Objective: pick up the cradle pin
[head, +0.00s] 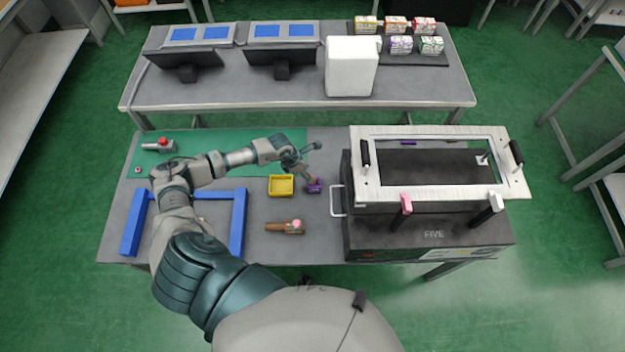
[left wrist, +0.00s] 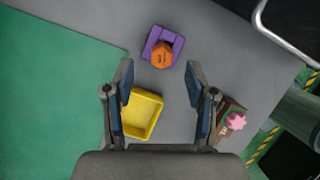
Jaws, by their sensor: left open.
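The cradle pin appears to be the orange hexagonal piece (left wrist: 162,56) in the left wrist view, with a dark mark on its top. It sits in a purple U-shaped cradle (left wrist: 151,38), which also shows on the table in the head view (head: 315,189). My left gripper (head: 311,162) is open and empty over the table, close to the cradle. In the left wrist view the pin shows just beyond the gap between its fingertips (left wrist: 158,72). The distance down to the pin is hard to judge. My right gripper is not in view.
A yellow tray (head: 281,194) stands left of the cradle. A brown fixture with a pink knob (head: 297,225) lies in front. A black box with a metal handle (head: 337,200) and white frame stands right. A blue frame (head: 238,225) and a red-knobbed fixture (head: 162,143) are left.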

